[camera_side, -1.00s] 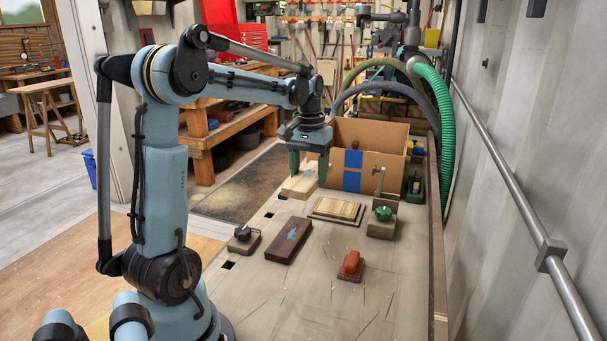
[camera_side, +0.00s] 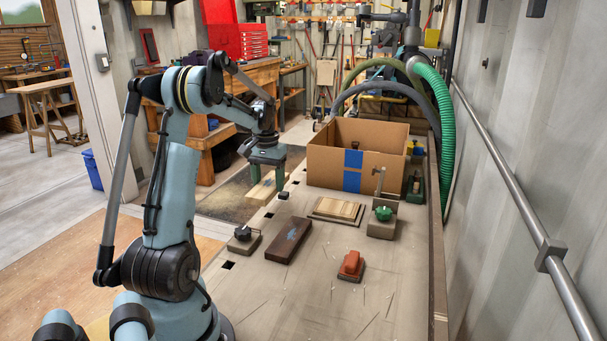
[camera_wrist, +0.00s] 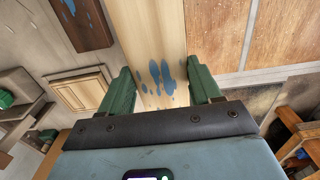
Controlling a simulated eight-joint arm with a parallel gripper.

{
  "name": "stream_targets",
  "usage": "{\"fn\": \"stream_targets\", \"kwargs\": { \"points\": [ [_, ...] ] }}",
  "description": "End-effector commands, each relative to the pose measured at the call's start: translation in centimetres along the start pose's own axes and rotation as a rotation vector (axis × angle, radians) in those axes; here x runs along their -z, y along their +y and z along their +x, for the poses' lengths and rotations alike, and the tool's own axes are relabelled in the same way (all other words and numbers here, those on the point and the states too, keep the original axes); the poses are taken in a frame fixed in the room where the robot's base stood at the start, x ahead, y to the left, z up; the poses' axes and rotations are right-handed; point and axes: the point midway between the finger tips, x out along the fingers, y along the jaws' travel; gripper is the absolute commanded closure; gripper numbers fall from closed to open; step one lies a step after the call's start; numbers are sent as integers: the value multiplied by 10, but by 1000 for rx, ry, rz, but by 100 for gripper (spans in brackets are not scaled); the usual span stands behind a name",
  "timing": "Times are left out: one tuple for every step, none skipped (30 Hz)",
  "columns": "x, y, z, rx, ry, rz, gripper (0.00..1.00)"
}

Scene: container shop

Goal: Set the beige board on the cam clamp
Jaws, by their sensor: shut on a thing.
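The beige board (camera_side: 260,191), a pale wooden plank, is held between the green fingers of my gripper (camera_side: 267,188). It appears raised over the left edge of the bench. In the wrist view the board (camera_wrist: 152,32) extends forward from between the fingers (camera_wrist: 158,72) and has blue paint marks. Two clamp-like fixtures stand on the bench: a low block with a black knob (camera_side: 243,236) at near left, and a grey block with a green knob and upright post (camera_side: 382,222) at right. I cannot tell for certain which is the cam clamp. Both look empty.
A dark brown board (camera_side: 289,240) with a blue mark lies mid-bench. A pale panel (camera_side: 337,210) lies behind it. A red-orange sanding block (camera_side: 351,266) is in front. An open cardboard box (camera_side: 328,168) stands at the back.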

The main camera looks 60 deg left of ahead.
Motion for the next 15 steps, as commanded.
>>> {"fn": "stream_targets", "kwargs": {
  "points": [
    [0,0,6,0,0,0,71],
    [0,0,10,0,0,0,71],
    [0,0,16,0,0,0,71],
    [0,0,21,0,0,0,71],
    [0,0,25,0,0,0,71],
    [0,0,30,0,0,0,71],
    [0,0,33,0,0,0,71],
    [0,0,35,0,0,0,71],
    [0,0,37,0,0,0,71],
    [0,0,38,0,0,0,71],
    [0,0,38,0,0,0,71],
    [0,0,38,0,0,0,71],
    [0,0,38,0,0,0,71],
    [0,0,38,0,0,0,71],
    [0,1,38,0,0,0,71]
  ]
}}
